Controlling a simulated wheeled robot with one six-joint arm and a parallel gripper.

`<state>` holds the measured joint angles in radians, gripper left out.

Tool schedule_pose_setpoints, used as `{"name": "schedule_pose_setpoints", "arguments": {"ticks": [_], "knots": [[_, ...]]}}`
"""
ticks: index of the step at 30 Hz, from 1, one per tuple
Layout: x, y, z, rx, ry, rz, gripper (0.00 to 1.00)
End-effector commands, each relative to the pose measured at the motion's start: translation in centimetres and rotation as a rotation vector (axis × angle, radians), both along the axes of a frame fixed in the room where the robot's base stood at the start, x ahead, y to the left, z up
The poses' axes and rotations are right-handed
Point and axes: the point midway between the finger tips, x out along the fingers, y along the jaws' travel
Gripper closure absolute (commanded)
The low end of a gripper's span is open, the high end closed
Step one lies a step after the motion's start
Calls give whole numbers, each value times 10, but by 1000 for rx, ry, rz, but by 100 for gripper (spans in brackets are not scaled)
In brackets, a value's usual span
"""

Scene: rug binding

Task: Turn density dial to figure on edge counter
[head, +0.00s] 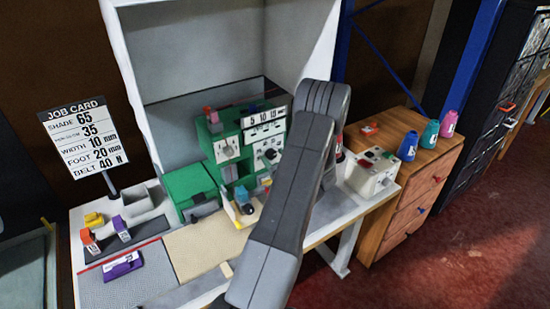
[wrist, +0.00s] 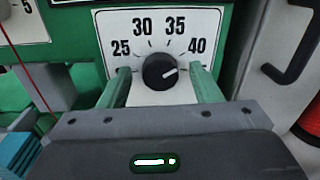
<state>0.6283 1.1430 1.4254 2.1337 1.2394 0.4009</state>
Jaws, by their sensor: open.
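The density dial (wrist: 160,72) is a round black knob on a white plate marked 25, 30, 35 and 40. Its white pointer line aims right and slightly up, toward the 40 side. My gripper (wrist: 160,75) is open, with one green finger on each side of the knob, apart from it. In the head view my arm hides the gripper. A dark-knobbed white plate (head: 269,154) on the green machine shows there beside my arm. A white number strip (head: 264,117) tops the machine; I cannot tell whether it is the edge counter.
A job card (head: 83,133) at the left reads 65, 35, 10, 20 and 40. A white box with knobs (head: 371,173) stands right of my arm. Several coloured spools (head: 430,134) stand on the wooden drawer cabinet. A dark handle (wrist: 296,50) is right of the dial.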

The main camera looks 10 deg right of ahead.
Motion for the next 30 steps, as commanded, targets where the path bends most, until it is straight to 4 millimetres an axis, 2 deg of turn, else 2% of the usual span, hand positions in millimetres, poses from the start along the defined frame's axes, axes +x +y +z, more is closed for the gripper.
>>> {"name": "schedule_pose_setpoints", "arguments": {"ticks": [2,3,9,20,30], "knots": [[0,0,0,0,0,0,42],[0,0,0,0,0,0,46],[0,0,0,0,0,0,85],[-1,0,-4,-32,-12,-1,87],[-1,1,-9,-202,-76,-1,87]]}}
